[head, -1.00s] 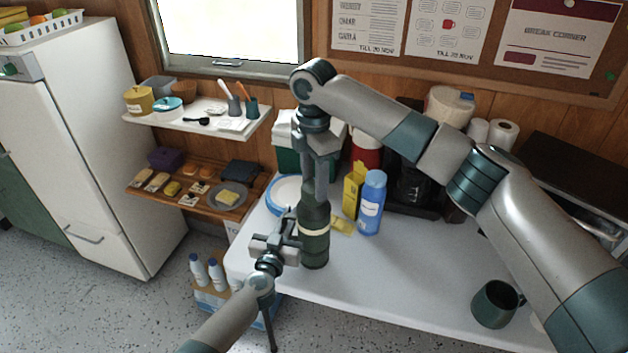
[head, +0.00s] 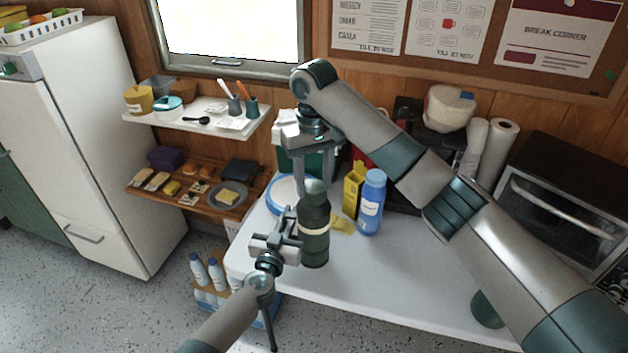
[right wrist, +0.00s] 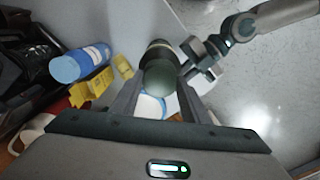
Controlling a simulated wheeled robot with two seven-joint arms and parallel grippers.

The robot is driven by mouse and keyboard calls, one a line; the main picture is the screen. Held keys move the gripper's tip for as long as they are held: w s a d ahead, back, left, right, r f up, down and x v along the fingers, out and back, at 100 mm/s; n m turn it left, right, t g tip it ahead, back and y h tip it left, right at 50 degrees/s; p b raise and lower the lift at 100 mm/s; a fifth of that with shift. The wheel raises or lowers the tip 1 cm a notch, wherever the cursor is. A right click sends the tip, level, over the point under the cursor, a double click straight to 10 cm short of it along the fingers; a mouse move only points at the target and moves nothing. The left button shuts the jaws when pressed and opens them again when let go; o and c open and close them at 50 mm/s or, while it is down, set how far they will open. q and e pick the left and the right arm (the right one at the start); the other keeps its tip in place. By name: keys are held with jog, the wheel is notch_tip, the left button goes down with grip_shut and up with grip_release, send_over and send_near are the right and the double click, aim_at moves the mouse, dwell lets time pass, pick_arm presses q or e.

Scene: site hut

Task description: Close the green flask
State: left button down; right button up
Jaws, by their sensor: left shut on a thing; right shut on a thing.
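The dark green flask (head: 314,245) with a pale band stands upright at the table's left front. My left gripper (head: 297,238) is shut on its body from the left side. The rounded grey-green cap (head: 315,188) is on top of the flask, in line with it. My right gripper (head: 315,178) points straight down and is shut on the cap. In the right wrist view the cap (right wrist: 160,77) lies between the two fingers, with the flask's body mostly hidden beneath it. The exact fit between cap and neck cannot be told.
A blue bottle (head: 371,203) and a yellow box (head: 352,190) stand close right of the flask. A blue-rimmed plate (head: 283,193) is behind it. A green mug (head: 487,310) is partly hidden by my right arm. The table's front middle is clear.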

jog(key=m, duration=0.4)
jog(key=shift+m, duration=0.4)
jog(key=m, duration=0.8)
jog(key=shift+m, duration=0.4)
jog(key=m, duration=0.3)
jog(key=o, duration=1.1)
notch_tip(320, 180, up, 12)
